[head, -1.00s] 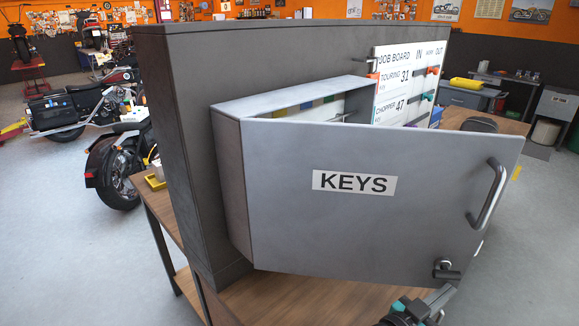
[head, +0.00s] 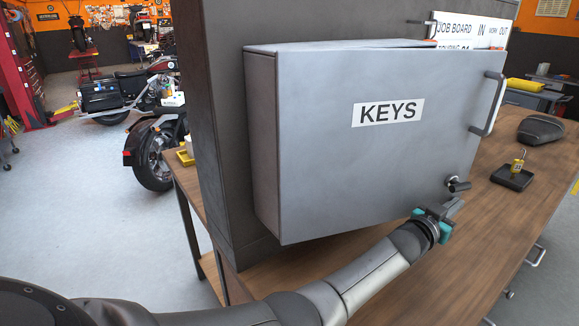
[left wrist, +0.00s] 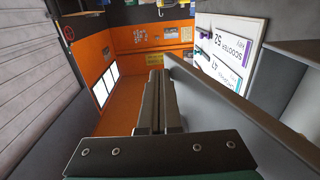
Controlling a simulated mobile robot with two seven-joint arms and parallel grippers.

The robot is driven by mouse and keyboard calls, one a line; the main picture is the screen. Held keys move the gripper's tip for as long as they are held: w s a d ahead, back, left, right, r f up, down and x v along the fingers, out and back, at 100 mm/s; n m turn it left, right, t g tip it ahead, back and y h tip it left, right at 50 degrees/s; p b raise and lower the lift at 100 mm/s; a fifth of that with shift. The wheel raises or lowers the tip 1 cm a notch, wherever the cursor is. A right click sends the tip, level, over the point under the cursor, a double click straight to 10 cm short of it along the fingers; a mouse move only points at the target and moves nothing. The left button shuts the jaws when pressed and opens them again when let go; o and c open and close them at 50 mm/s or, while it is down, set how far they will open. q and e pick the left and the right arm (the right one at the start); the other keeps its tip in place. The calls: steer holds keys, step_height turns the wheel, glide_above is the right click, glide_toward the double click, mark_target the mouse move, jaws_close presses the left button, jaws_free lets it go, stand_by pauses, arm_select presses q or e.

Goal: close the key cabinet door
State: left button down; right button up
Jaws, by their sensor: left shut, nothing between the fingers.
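The grey key cabinet (head: 264,150) is fixed to a dark upright panel. Its door (head: 370,175), labelled KEYS, stands slightly ajar, with its free edge at the right. A bar handle (head: 487,105) and a small lock knob (head: 458,185) are on that side. My left gripper (head: 450,208) is shut and empty at the door's lower right corner, just below the knob; I cannot tell whether it touches. In the left wrist view its closed fingers (left wrist: 157,95) point forward beside a grey panel edge (left wrist: 235,110), which looks like the door. My right gripper is not in view.
A wooden bench (head: 400,270) runs below the cabinet. A black tray (head: 512,178) with a small yellow item and a dark seat-like object (head: 541,130) lie on its right. The job board (head: 470,32) is behind the door. Motorcycles stand at the left.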

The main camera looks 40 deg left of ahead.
arm_select(q)
steer(key=w+a+n+y+b, duration=0.3)
steer(key=w+a+y+b, duration=0.2)
steer(key=a+b, duration=0.6)
steer(key=shift+w+a+n+t+y+b, duration=0.15)
steer(key=shift+w+n+t+y+b, duration=0.25)
steer(key=shift+w+b, duration=0.4)
